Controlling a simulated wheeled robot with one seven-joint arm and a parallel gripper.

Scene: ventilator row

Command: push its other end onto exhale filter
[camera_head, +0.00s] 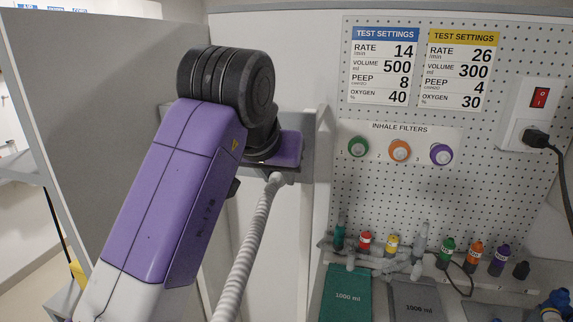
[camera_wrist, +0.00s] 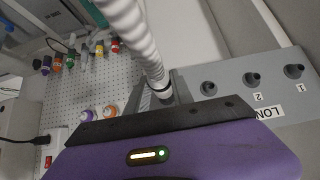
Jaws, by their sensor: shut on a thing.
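My gripper (camera_wrist: 160,92) is shut on the end of a white corrugated hose (camera_wrist: 135,35) in the wrist view. In the head view the hose (camera_head: 243,255) hangs down from my gripper (camera_head: 279,177) and leaves the picture at the bottom, so its far end is hidden. No label reading exhale filter is readable in either view. In the wrist view a grey panel beside the gripper carries dark round ports (camera_wrist: 252,78), with numbers 1 and 2 and a partly hidden word. The held hose end appears apart from these ports.
A pegboard holds the inhale filters: green (camera_head: 358,147), orange (camera_head: 400,150) and purple (camera_head: 441,154). Below stand coloured connectors (camera_head: 447,252), grey tube fittings and bags marked 1000 ml (camera_head: 347,295). A power plug (camera_head: 537,138) with a black cable is at right.

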